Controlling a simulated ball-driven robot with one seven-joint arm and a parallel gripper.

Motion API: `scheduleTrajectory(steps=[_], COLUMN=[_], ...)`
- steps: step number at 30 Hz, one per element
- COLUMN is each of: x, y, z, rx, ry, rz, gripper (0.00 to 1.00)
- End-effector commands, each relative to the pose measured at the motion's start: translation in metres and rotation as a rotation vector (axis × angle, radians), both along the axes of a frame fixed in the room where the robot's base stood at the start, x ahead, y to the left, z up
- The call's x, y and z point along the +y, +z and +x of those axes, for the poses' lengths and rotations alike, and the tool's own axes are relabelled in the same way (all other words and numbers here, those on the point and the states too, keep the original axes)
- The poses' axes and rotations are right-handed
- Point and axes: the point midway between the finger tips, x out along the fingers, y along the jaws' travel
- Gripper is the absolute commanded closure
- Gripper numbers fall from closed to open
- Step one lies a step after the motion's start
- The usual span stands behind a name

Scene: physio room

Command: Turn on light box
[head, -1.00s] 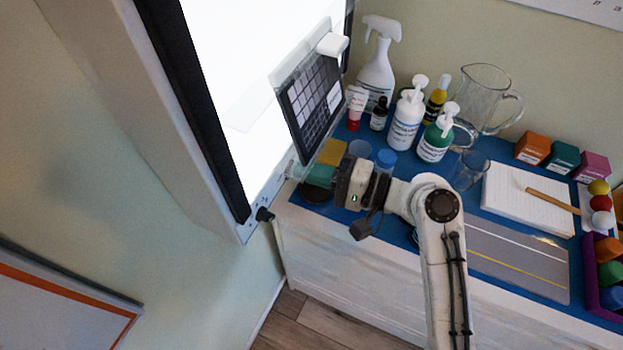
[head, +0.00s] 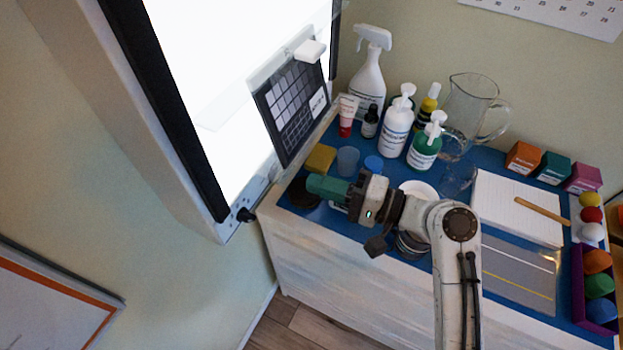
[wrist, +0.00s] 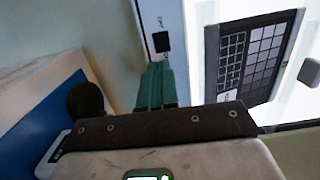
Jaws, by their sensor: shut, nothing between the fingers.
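The light box (head: 215,60) hangs on the wall at the upper left of the head view, its panel glowing bright white. Its lower frame strip (head: 262,190) carries small controls. In the wrist view a black switch (wrist: 161,42) sits on this pale strip, with small lettering above and below it. My gripper (head: 312,185) has teal fingers, shut and empty, to the right of the strip and apart from it in the head view. In the wrist view the gripper (wrist: 158,72) points towards the switch, its tips just below it in the picture.
A dark grid film (head: 292,108) is clipped to the panel. Bottles, a spray bottle (head: 368,80), a glass jug (head: 472,110) and a yellow sponge (head: 320,158) crowd the blue-topped cabinet. Open floor lies below.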

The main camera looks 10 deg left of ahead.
Motion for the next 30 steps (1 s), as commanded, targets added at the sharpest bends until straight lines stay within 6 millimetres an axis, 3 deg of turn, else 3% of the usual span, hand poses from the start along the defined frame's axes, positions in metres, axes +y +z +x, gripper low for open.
scheduleTrajectory(steps=[9, 15, 30], x=[-0.049, -0.070, -0.075], y=[-0.001, 0.000, 0.001], z=[-0.010, -0.016, -0.018], rx=[0.000, 0.000, 0.000], ry=[-0.007, -0.005, -0.004], rz=[0.001, 0.000, 0.000], gripper=[1.00, 1.00, 1.00])
